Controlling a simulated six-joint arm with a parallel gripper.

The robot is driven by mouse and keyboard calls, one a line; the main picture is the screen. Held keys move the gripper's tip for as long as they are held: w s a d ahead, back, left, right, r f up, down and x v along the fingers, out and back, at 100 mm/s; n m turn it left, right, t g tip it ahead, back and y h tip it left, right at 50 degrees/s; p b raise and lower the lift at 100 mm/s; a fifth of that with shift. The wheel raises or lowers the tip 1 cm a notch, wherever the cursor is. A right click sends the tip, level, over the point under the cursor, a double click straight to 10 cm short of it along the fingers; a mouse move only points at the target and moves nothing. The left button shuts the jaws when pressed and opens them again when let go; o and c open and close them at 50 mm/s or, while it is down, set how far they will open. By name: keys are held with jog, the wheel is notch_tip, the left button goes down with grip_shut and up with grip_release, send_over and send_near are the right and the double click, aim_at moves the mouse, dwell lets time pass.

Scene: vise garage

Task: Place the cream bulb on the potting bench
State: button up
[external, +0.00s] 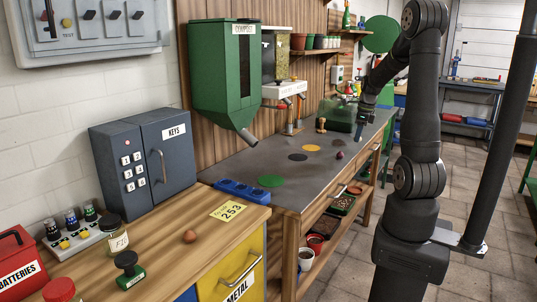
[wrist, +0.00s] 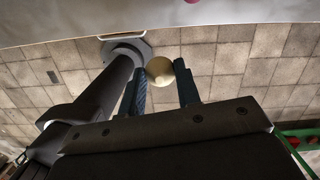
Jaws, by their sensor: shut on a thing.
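The cream bulb (wrist: 160,70) is round and pale and sits between the two fingers of my gripper (wrist: 161,84) in the wrist view. My gripper is shut on it, with tiled floor behind it. In the external view my gripper (external: 360,122) is near the far end of the potting bench (external: 240,165); the bulb cannot be made out there. The bench has a grey top with green, black, yellow and grey round spots. Its grey edge (wrist: 60,25) crosses the top of the wrist view, beyond the bulb.
A small dark red bulb (external: 339,155) lies on the bench top. A brown bulb (external: 190,236) lies on the wooden cabinet in front. A green compost hopper (external: 222,70) hangs over the bench's back. A blue tray (external: 240,190) sits at the near end. The bench's middle is mostly clear.

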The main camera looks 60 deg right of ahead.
jog(key=s+d+m, duration=0.1)
jog(key=s+m, duration=0.1)
send_over(333, 163)
jog(key=f, duration=0.7)
jog(key=shift+s, duration=0.4)
jog(key=shift+f, duration=2)
jog(key=o, duration=0.9)
jog(key=shift+f, duration=0.1)
jog(key=shift+o, duration=0.2)
